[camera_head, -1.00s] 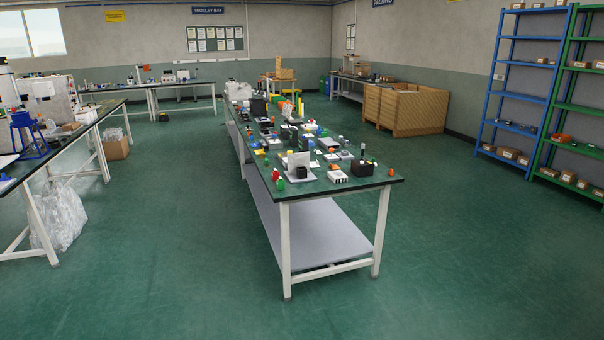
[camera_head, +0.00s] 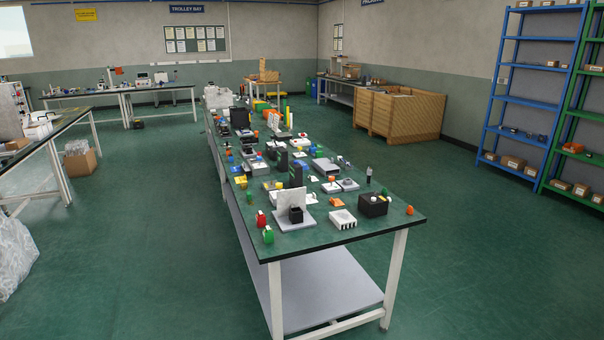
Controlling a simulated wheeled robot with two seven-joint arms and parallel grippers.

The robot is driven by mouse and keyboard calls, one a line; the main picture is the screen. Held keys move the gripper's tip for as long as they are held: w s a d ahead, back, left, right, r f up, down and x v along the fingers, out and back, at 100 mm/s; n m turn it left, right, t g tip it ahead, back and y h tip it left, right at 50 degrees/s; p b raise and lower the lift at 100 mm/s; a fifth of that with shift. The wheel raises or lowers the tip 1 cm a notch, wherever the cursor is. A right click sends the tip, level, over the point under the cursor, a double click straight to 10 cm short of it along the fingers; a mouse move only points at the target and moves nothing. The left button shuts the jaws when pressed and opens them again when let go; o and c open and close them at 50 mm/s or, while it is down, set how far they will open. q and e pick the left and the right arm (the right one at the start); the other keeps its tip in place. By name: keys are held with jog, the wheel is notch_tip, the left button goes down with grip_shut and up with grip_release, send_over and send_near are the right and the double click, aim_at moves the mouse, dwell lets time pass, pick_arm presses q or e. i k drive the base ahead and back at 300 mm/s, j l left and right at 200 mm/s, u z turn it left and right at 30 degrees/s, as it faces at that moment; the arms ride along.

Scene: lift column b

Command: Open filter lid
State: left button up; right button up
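I cannot pick out a filter or its lid for certain among the small items on the long green-topped workbench (camera_head: 370,236). At its near end stand a white slotted box (camera_head: 342,220), an open-looking black box (camera_head: 373,206) and a grey plate (camera_head: 283,225) with a white upright panel and a black block (camera_head: 296,215). A red item (camera_head: 261,219) and a green item (camera_head: 268,235) are at the left edge. Neither of my grippers is in view.
Open green floor (camera_head: 150,260) surrounds the bench. A side bench (camera_head: 60,125) and a clear plastic bag (camera_head: 14,255) are on the left. Wooden crates (camera_head: 400,117) stand behind right. A blue shelf rack (camera_head: 530,85) and a green one are at the right.

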aim_at(283, 134)
jog(key=i+l+z, duration=0.25)
jog(key=i+z, duration=0.15)
jog(key=i+l+z, duration=0.1)
jog(key=i+z, duration=0.7)
jog(key=i+j+z, duration=0.25)
jog(key=i+z, duration=0.15)
jog(key=i+j+z, duration=0.1)
jog(key=i+z, duration=0.25)
jog(key=i, duration=1.7)
jog(key=i+j+u, duration=0.15)
jog(key=i+u, duration=1)
jog(key=i+l+u, duration=0.2)
jog(key=u, duration=0.15)
jog(key=i+j+u, duration=0.25)
jog(key=i+u, duration=0.15)
jog(key=i, duration=0.2)
jog(key=i+u, duration=0.4)
jog(key=i, duration=0.25)
jog(key=i+u, duration=0.35)
jog(key=i, duration=0.3)
